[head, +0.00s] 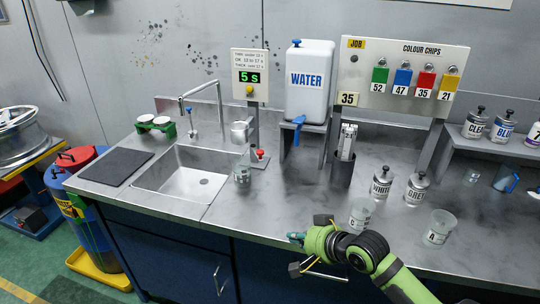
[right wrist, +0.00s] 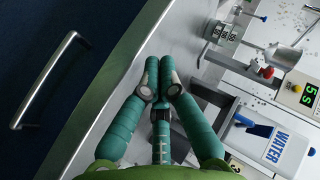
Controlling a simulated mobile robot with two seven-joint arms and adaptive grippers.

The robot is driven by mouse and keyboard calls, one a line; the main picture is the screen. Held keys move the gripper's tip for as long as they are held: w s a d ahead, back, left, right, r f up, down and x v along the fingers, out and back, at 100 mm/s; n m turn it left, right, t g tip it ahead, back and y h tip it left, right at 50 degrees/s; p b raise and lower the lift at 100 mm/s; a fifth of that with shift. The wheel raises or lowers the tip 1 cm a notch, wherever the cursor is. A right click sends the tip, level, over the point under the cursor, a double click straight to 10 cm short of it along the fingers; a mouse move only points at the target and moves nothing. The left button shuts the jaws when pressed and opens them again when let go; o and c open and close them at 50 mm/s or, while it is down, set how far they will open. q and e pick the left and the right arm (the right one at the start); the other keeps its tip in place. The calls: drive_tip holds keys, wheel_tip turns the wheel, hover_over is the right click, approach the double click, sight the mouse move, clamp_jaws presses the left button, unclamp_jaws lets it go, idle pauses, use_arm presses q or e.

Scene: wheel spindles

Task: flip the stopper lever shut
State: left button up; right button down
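A grey metal cup (head: 239,132) is held on a stand beside the sink, under the timer sign (head: 249,77). A small red knob (head: 260,154) stands low beside the cup; I cannot tell for certain whether it is the stopper lever. The cup (right wrist: 284,56) and red knob (right wrist: 266,72) also show in the right wrist view. A clear beaker (head: 242,175) stands below the cup. My right gripper (head: 297,238) is at the counter's front edge, apart from the stand. In the right wrist view its fingertips (right wrist: 160,66) are together with nothing between them. My left gripper is not in view.
The sink (head: 188,182) lies left of the stand. A white water tank (head: 310,82) with a blue tap stands right of it. Labelled tins (head: 381,184) and beakers (head: 438,228) stand on the right. The counter between my gripper and the stand is clear.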

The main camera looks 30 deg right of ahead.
drive_tip(key=w+d+r+m+t, duration=0.2)
drive_tip(key=w+d+r+m, duration=0.1)
drive_tip(key=r, duration=0.5)
drive_tip(key=w+d+r+m+t, duration=0.3)
drive_tip(key=d+r, duration=0.3)
drive_tip(key=r, duration=0.2)
drive_tip(key=shift+d+m, duration=0.25)
drive_tip(key=shift+m, duration=0.05)
drive_tip(key=shift+w, duration=0.15)
drive_tip(key=w+a+f+p, duration=0.2)
drive_tip(key=w+a+p, duration=0.1)
drive_tip(key=w, duration=0.9)
drive_tip(key=shift+a+f+p, duration=0.2)
drive_tip(key=shift+a+p, duration=0.15)
drive_tip(key=shift+p, duration=0.1)
drive_tip(key=shift+w, duration=0.1)
